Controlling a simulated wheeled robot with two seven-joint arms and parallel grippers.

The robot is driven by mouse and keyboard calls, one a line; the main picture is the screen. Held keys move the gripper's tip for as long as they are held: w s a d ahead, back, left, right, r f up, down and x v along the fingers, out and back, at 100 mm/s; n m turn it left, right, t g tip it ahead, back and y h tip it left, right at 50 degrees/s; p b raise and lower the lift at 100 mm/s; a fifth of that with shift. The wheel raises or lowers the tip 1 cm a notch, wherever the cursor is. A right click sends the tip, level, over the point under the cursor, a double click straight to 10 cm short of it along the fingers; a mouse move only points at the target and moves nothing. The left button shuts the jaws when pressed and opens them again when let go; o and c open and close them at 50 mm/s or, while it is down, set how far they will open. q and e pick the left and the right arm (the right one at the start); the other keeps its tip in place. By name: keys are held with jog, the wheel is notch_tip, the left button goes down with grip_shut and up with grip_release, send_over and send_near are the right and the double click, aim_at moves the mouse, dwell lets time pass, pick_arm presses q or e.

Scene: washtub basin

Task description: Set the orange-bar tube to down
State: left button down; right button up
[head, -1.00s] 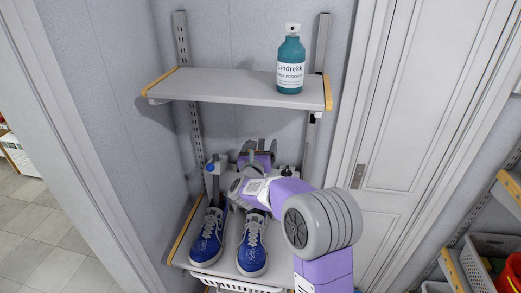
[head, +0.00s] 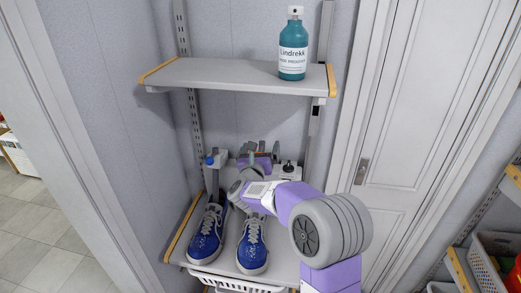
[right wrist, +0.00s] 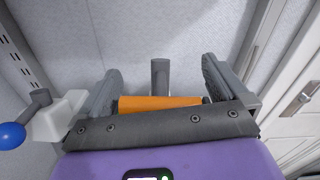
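My right gripper (head: 259,152) reaches in between the two shelves, at the fixture by the wall. In the right wrist view its two fingers (right wrist: 160,72) stand wide apart. An orange bar (right wrist: 160,103) lies crosswise between them, close to the palm, its ends near the fingers; I cannot tell whether they touch. A grey upright tube (right wrist: 160,77) stands behind the bar, between the fingers. In the head view the gripper hides the orange bar. My left gripper is not in view.
A blue-knobbed valve (head: 210,160) sits left of the gripper; its blue ball also shows in the right wrist view (right wrist: 12,135). A teal bottle (head: 292,62) stands on the upper shelf (head: 220,75).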

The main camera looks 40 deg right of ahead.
jog(key=b+v, duration=0.1)
jog(key=v, duration=0.6)
jog(key=shift+s+a, duration=0.2)
jog(key=shift+a, duration=0.05)
jog(key=shift+c, duration=0.2)
